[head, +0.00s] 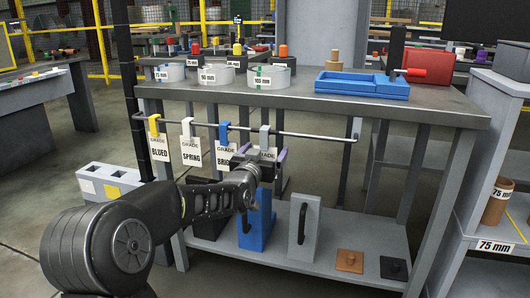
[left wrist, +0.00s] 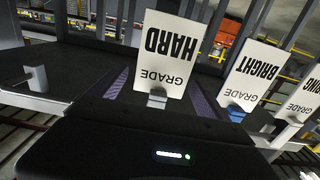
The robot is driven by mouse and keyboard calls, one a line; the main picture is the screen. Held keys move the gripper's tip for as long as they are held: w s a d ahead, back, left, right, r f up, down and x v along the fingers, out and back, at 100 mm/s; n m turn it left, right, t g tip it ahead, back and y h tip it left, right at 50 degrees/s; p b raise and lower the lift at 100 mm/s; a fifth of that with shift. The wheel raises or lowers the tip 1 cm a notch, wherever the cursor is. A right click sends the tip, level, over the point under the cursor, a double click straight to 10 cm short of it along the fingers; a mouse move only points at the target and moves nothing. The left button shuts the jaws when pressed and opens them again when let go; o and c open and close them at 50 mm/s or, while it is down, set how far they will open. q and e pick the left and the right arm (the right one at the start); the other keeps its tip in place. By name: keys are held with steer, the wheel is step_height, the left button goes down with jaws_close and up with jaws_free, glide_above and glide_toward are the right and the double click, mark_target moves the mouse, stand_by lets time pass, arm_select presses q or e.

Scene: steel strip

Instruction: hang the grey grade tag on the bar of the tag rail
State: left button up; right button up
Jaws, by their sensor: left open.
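The grey grade tag, a white card reading HARD with a grey hook (head: 264,138), is at the bar (head: 318,136) of the tag rail, right of the blue-hooked BRIGHT tag (head: 224,150). Its hook appears to be over the bar. My left gripper (head: 262,157) is open at this tag and covers most of its card in the head view. In the left wrist view, the HARD card (left wrist: 168,55) shows upside down between the two spread fingers (left wrist: 160,92), with a gap on each side. My right gripper is not in view.
The yellow-hooked BLUED tag (head: 159,148) and white-hooked SPRING tag (head: 190,150) hang further left on the bar. The bench top (head: 330,103) above holds white rings and a blue tray (head: 362,86). Blue and grey blocks stand on the lower shelf (head: 340,232). The bar's right part is clear.

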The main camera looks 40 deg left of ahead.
arm_select(q)
steer(key=shift+s+d, duration=0.1)
steer(key=shift+s, duration=0.2)
steer(key=p+v, duration=0.1)
steer(key=v, duration=0.6)
steer(key=shift+p, duration=0.4)
steer(key=shift+s, duration=0.1)
